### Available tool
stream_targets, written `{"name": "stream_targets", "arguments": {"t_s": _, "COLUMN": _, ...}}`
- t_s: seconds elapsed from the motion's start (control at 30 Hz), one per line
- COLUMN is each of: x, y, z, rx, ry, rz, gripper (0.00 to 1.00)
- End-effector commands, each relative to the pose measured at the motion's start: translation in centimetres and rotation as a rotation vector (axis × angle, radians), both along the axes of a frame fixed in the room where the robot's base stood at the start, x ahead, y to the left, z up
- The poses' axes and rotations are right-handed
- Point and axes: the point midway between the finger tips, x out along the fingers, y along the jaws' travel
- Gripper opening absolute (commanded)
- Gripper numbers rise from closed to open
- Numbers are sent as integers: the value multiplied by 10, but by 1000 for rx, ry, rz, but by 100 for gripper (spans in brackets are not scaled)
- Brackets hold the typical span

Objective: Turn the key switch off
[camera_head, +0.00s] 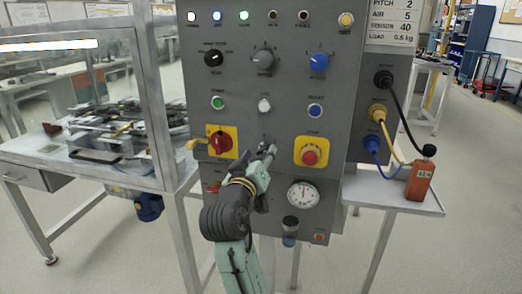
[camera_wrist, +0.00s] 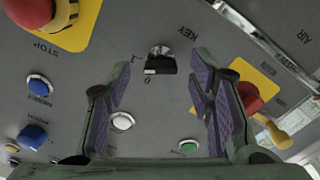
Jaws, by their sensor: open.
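The key switch (camera_wrist: 161,64) is in the upper middle of the wrist view, a dark block in front of a shiny round collar. The panel lettering beside it reads KEY, with marks 1 and 0, upside down. A pale patch on the block's left end lies near the 0; I cannot tell its setting for sure. My gripper (camera_wrist: 159,76) is open and empty, its purple-padded fingers apart on either side of the switch in that view.
The grey panel (camera_head: 333,100) carries a yellow-backed red rotary switch (camera_head: 221,141) left of my gripper and a red stop button (camera_head: 310,157) right of it. A gauge (camera_head: 303,194) sits below. Cables and a red box (camera_head: 420,180) are at the right.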

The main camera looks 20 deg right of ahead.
Motion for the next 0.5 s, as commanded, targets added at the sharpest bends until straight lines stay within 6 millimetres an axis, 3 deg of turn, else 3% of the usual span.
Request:
{"name": "stream_targets", "arguments": {"t_s": 0.2, "x": 15, "y": -10, "z": 1, "rx": 1, "ry": -1, "rz": 1, "gripper": 48}}
{"name": "stream_targets", "arguments": {"t_s": 0.5, "x": 17, "y": -10, "z": 0, "rx": 0, "ry": -2, "rz": 2, "gripper": 48}}
